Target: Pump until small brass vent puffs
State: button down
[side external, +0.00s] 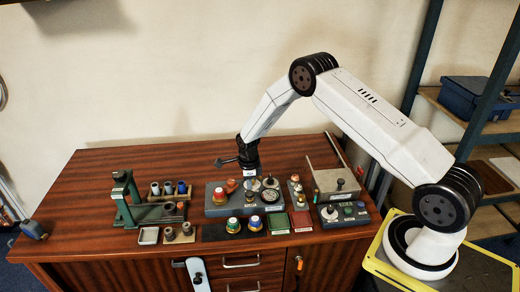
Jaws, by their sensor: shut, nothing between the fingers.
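My gripper (226,161) is shut and empty, above the back edge of a grey block (216,211) near the middle of the bench. The block carries a red-orange knob (231,186), round metal fittings and a dial (270,196). A small brass vent cannot be made out for certain at this size, and no puff shows. A grey box (328,184) with a long bar (334,147) rising behind it stands at the right; I cannot tell whether this is the pump. Part of the block's back is hidden behind my gripper.
A green stand (124,207) with several small cylinders is at the left. Capped knobs (233,226) and red and green trays (301,221) lie in front of the block. A control box (348,216) is front right. The wooden bench top (90,175) is clear at back left.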

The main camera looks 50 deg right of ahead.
aim_at(250, 193)
notch_tip(250, 193, up, 10)
dwell(0.6)
jog(key=shift+r, duration=0.1)
jog(key=s+a+r+n+t, duration=0.1)
jog(key=s+a+r+n, duration=0.2)
jog(key=s+n, duration=0.4)
jog(key=s+a+r+n, duration=0.3)
jog(key=s+n, duration=0.5)
jog(key=n, duration=0.3)
jog(key=s+a+r+n+t, duration=0.1)
jog(key=s+a+r+n, duration=0.3)
jog(key=s+n, duration=0.3)
jog(key=shift+s+r+n+t, duration=0.3)
jog(key=shift+s+n, duration=0.05)
jog(key=shift+n, duration=0.65)
jog(key=c, duration=1.3)
grip_release()
